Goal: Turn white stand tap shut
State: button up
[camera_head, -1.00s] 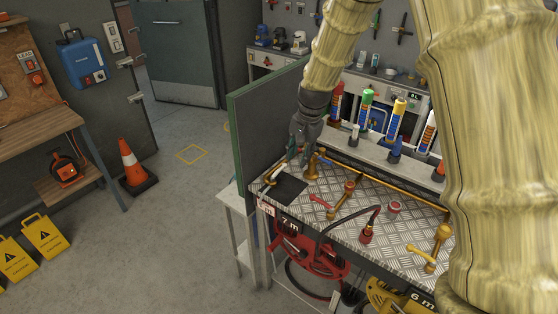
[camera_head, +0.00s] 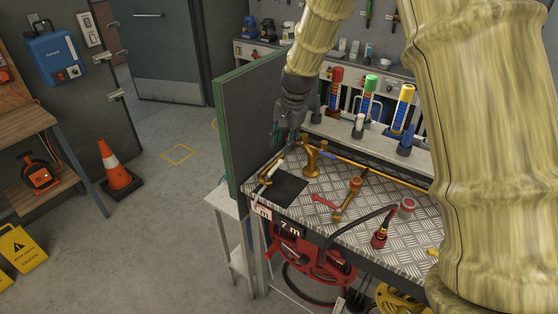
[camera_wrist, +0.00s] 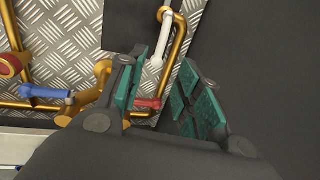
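The white tap handle (camera_head: 276,170) is at the left end of the bench, above a black pad, on a gold pipe. In the wrist view the white handle (camera_wrist: 158,42) runs up from the gap between my fingertips, with a curved gold pipe (camera_wrist: 179,40) beside it. My gripper (camera_head: 281,138) is above and behind the handle, near the bench's back left corner. In the wrist view my gripper (camera_wrist: 163,85) is open, with teal pads apart and nothing clasped. I cannot tell whether a pad touches the white handle.
A gold stand (camera_head: 312,158) with a blue handle (camera_wrist: 42,91) is close by on the right. A red handle (camera_wrist: 147,103) shows between my fingers. A dark green-edged panel (camera_head: 255,125) borders the bench's left side. A red lever (camera_head: 325,202) lies further forward.

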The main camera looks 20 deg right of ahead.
aim_at(278, 164)
jog(key=f, duration=0.3)
jog(key=w+f+p, duration=0.1)
jog(key=f, duration=0.2)
jog(key=a+f+p, duration=0.1)
jog(key=f, duration=0.2)
jog(key=shift+w, duration=0.2)
jog(key=shift+c, duration=0.2)
grip_shut()
